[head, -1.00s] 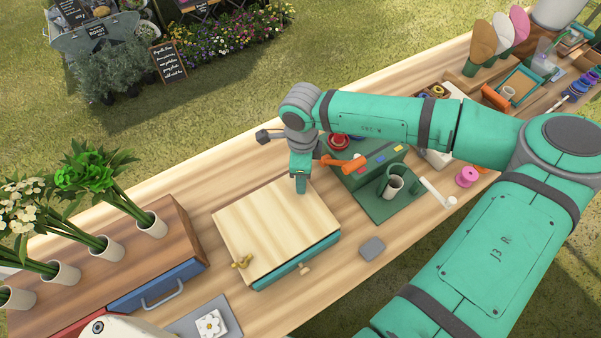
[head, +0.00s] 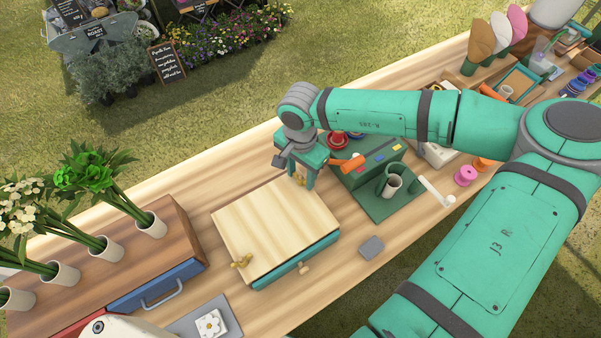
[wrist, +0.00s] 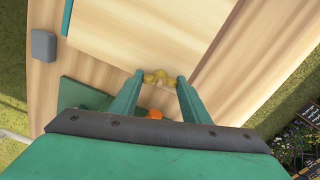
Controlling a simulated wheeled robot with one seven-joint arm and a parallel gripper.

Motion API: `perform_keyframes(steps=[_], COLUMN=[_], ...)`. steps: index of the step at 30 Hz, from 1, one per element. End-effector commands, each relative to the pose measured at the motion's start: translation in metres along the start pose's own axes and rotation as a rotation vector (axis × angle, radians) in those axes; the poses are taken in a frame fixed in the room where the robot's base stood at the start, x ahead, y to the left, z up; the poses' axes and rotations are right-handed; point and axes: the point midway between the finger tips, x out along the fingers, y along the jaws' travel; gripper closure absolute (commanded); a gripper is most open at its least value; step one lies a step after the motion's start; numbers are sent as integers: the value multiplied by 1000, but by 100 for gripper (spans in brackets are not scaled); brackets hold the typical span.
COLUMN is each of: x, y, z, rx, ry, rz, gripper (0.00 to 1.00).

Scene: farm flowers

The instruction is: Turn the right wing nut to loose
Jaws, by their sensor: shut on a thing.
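The right wing nut (wrist: 160,77) is brass and sits near a corner of the pale wooden board of the flower press (head: 270,225). My gripper (wrist: 158,82) is shut on this wing nut, with one finger on each side of it in the wrist view. In the head view my gripper (head: 301,182) points down at the board's far right corner, and the wing nut shows only in part between the fingers. The left wing nut (head: 241,262) is brass and stands free at the board's near left corner. The press has a teal lower part with a small wooden knob (head: 305,268).
A green box with a red-topped item and a crank (head: 372,155) stands close to the right of my gripper. A grey block (head: 371,247) lies right of the press. Flower vases on a drawer cabinet (head: 175,235) stand to the left.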

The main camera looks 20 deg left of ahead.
Motion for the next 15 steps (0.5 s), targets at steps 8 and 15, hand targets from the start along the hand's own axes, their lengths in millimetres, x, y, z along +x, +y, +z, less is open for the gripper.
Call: perform_keyframes(steps=[8,15], x=[0,0], y=[1,1], z=[-2,-2], rx=[-257,-486], ry=[3,3], rz=[1,1], gripper=[80,80])
